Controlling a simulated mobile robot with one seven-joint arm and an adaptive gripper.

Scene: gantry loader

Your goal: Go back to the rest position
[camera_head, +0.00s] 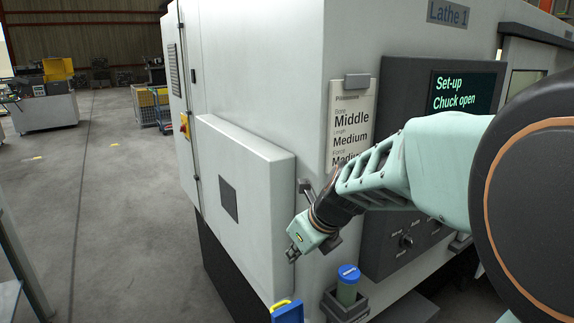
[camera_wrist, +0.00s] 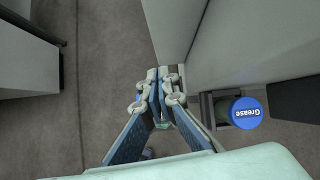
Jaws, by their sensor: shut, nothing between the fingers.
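My gripper (camera_head: 292,256) is at the end of my pale green arm, in front of the grey-white lathe (camera_head: 262,70), near its lower panel. In the wrist view my gripper (camera_wrist: 158,72) has its two fingers together with nothing between them. The fingers point over the floor, beside the machine's side. The fingertips look small and partly turned away in the head view.
A grease pot with a blue lid (camera_head: 348,272) sits in a dark holder (camera_head: 345,305) on the lathe, below my wrist. A blue and yellow object (camera_head: 287,312) is at the bottom edge. A screen (camera_head: 463,92) reads "Set-up, Chuck open". Open floor (camera_head: 120,200) lies left.

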